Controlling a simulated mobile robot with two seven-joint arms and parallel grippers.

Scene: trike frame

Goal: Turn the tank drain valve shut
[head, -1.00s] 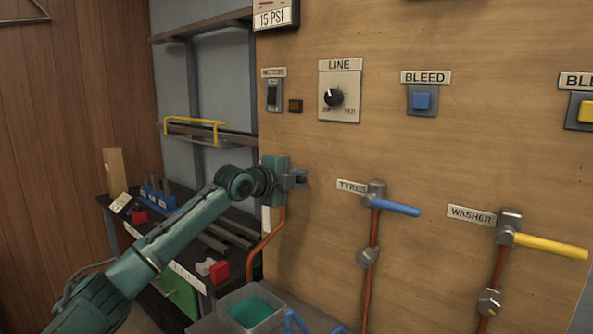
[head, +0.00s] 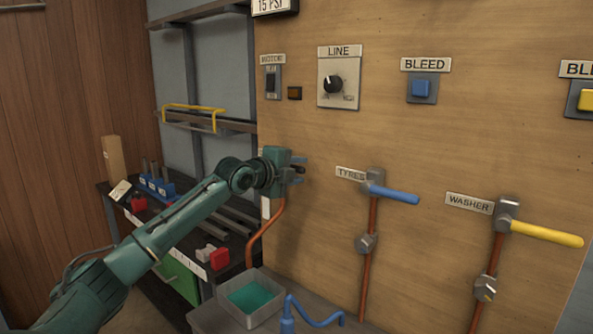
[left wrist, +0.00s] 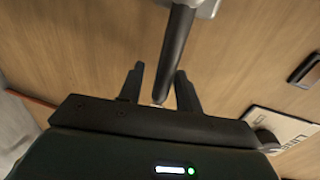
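My left gripper (head: 297,168) is at the left part of the wooden panel, above an orange-brown pipe (head: 276,222). In the left wrist view the gripper (left wrist: 161,88) is open, with a gap between its two dark fingers. A dark lever handle (left wrist: 178,45) runs down from a pale metal mount at the top, and its end reaches the gap between the fingers, nearer the right one. I cannot tell whether they touch. In the head view my gripper hides this handle and most of its label, so its name is unreadable. My right gripper is not in view.
To the right are the blue TYRES lever (head: 394,195) and yellow WASHER lever (head: 546,235). Above are a LINE knob (head: 333,85) and blue BLEED button (head: 421,88). A grey bin (head: 277,309) stands below. A cluttered dark bench (head: 158,250) lies left.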

